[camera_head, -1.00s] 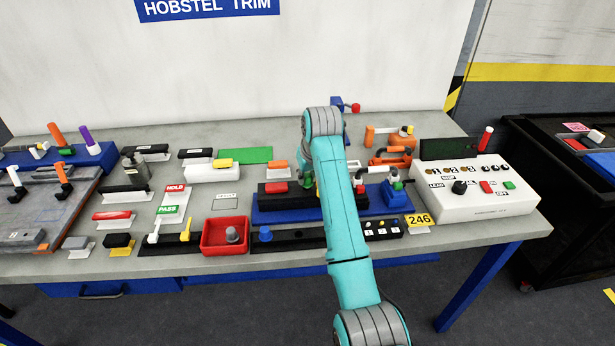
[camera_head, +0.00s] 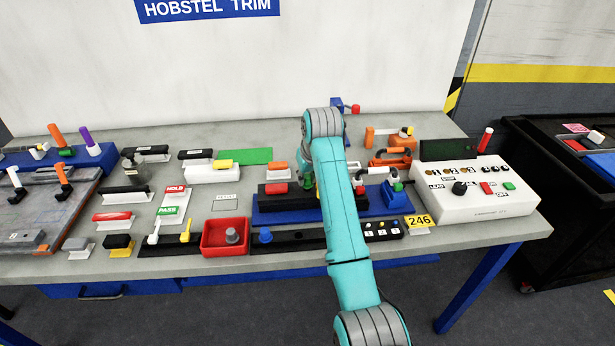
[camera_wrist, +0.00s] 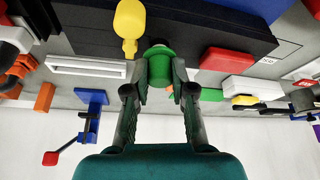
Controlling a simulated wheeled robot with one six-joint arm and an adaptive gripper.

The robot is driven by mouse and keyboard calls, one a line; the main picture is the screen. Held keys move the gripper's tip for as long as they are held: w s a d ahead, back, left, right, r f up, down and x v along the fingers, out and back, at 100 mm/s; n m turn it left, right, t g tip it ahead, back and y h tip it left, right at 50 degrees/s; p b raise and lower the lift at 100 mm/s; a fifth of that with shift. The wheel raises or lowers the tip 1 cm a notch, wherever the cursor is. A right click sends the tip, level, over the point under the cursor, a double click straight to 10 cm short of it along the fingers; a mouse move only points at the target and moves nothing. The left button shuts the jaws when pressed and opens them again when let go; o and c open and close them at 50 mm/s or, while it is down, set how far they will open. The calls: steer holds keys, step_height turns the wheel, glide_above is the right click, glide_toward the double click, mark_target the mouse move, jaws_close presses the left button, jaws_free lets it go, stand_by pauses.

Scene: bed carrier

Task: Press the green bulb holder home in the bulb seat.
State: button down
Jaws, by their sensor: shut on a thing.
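The green bulb holder (camera_wrist: 160,67) is between the two fingers of my gripper (camera_wrist: 160,88) in the wrist view. My gripper is shut on it. In the head view my arm hides most of my gripper, and only a little of the green holder (camera_head: 307,181) shows. The holder is at the long black block (camera_head: 285,201) on the blue base plate (camera_head: 262,217). The bulb seat is hidden by the holder and gripper, so I cannot tell whether the holder is in it or how deep.
A yellow-topped piece (camera_wrist: 130,20) stands close beside the holder in the wrist view. A red block (camera_wrist: 228,60) is on the other side.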

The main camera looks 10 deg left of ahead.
steer(key=shift+f, duration=0.65)
steer(key=c, duration=0.9)
jaws_free()
steer(key=shift+r, duration=0.1)
steer(key=v, duration=1.1)
steer(key=shift+r, duration=0.4)
steer(key=shift+s+d, duration=0.1)
steer(key=shift+s, duration=0.05)
